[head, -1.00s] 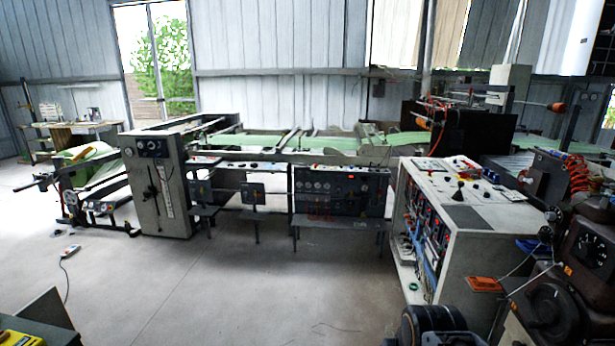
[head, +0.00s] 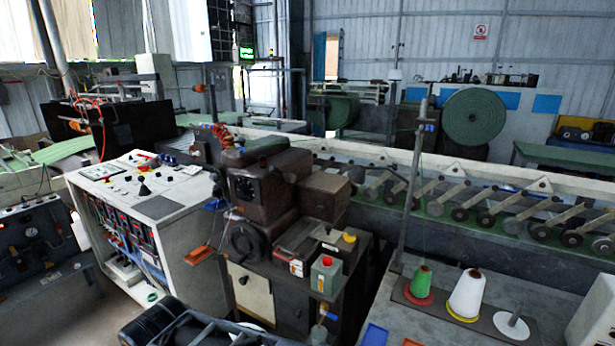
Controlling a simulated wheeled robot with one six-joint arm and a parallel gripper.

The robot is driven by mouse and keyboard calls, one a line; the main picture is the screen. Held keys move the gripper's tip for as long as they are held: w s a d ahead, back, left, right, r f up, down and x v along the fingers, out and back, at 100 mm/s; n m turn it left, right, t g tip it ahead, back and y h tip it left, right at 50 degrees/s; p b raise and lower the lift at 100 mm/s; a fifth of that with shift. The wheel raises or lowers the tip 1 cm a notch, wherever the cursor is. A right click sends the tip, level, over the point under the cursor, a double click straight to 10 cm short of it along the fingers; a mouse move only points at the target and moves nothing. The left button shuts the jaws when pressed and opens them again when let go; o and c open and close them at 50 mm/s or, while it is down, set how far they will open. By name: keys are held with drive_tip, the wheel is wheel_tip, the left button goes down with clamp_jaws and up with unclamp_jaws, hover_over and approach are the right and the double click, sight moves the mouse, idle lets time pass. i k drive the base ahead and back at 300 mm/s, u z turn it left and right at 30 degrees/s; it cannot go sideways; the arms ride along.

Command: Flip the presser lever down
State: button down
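A brown sewing machine head (head: 262,185) stands on a dark stand in the middle of the view. It has a round dial-like part on its front face and a large round part below. A presser lever cannot be made out on it at this distance, so its position cannot be told.
A control console (head: 155,205) stands left of the machine. A table with a green thread cone (head: 421,282) and a white thread cone (head: 467,294) is at right. A long conveyor (head: 480,195) runs behind.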

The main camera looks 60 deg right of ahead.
sight(290, 178)
drive_tip(key=z, duration=4.25)
drive_tip(key=k, duration=0.8)
drive_tip(key=u, duration=1.95)
drive_tip(key=i, duration=0.15)
drive_tip(key=u, duration=0.1)
